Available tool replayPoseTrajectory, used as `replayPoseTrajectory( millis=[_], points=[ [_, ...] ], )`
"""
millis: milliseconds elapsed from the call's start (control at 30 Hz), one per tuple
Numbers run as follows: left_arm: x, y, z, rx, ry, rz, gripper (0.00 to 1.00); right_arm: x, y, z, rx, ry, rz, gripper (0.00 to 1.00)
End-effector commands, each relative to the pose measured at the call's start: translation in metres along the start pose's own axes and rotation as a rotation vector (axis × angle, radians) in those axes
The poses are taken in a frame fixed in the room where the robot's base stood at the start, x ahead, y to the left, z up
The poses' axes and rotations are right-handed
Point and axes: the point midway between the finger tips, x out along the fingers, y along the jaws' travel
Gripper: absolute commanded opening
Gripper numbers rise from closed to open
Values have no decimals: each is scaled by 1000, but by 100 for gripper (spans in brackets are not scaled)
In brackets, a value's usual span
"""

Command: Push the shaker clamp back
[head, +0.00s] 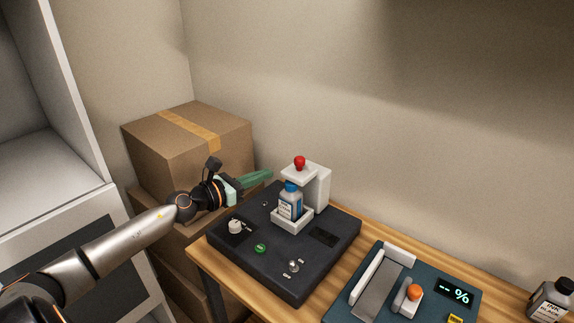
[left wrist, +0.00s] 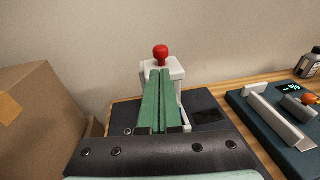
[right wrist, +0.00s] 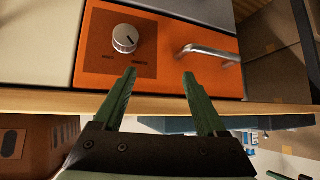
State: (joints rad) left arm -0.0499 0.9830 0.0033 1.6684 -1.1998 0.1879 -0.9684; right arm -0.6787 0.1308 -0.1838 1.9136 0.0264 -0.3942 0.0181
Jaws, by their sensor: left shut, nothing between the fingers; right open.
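The shaker (head: 250,261) is a dark box on the wooden table, with a white knob, a green button and a small metal switch on top. Its white clamp (head: 318,184) has a post and an arm with a red ball (head: 300,162) on top. A bottle with a blue cap (head: 290,202) stands in a white holder under the clamp arm. My left gripper (head: 270,173) is shut and empty, left of the clamp at about its height. In the left wrist view its fingers point toward the clamp (left wrist: 176,68). My right gripper (right wrist: 160,80) is open and empty, away from the shaker.
A teal device (head: 343,300) with a display and an orange knob sits right of the shaker. An ink bottle (head: 552,300) stands at far right. Cardboard boxes (head: 187,150) are stacked behind my left arm. An orange panel with a handle (right wrist: 208,52) is before my right gripper.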

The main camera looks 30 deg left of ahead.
Motion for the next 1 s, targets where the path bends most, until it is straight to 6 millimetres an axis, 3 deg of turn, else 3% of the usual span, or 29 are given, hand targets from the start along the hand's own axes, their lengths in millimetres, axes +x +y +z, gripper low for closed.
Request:
replayPoseTrajectory(
  millis=[600, 1000],
  points=[
    [72, 0, 0, -2, -2, 0, 0, -3, 0, -3, 0, 0, 0, 74],
    [86, -1, 0, -1, 1, -2, 0, -2, 0, -2, 0, 0, 0, 74]
  ],
)
